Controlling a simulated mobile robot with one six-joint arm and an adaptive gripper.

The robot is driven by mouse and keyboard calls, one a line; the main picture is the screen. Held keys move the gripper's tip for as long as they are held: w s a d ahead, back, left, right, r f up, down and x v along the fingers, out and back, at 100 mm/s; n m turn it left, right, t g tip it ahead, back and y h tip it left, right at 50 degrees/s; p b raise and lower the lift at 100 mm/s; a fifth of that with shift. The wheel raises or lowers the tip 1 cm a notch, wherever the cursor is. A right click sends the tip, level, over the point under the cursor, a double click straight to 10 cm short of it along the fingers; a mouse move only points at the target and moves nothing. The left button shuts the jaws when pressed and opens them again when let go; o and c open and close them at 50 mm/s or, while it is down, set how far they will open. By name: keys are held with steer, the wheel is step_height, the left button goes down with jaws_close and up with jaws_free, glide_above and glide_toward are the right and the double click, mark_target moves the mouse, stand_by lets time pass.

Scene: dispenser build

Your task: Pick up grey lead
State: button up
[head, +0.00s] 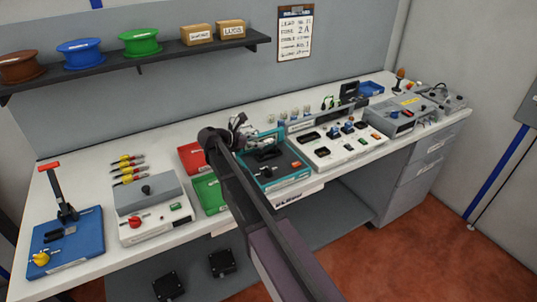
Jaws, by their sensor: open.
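My gripper (240,124) is above the white bench, at the back left of a teal tray (299,174). Its jaws are open, though they look small and cluttered against the tray. I cannot pick out a grey lead for certain. The teal tray has dark items in it, and my arm hides part of it. Dark and green looped items (330,102) stand at the back of the bench, too small to tell apart.
A red tray (192,157) and green tray (209,192) lie left of my arm. A grey box unit (150,197), a blue-based lever press (68,240) and yellow-handled tools (128,168) are further left. A white panel (337,150) and grey instrument (404,116) stand right.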

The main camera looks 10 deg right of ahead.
mark_target(266, 141)
steer(key=shift+d, duration=0.15)
steer(key=shift+b+x, duration=0.9)
steer(key=shift+x, duration=1.7)
steer(key=shift+w, duration=0.1)
jaws_close()
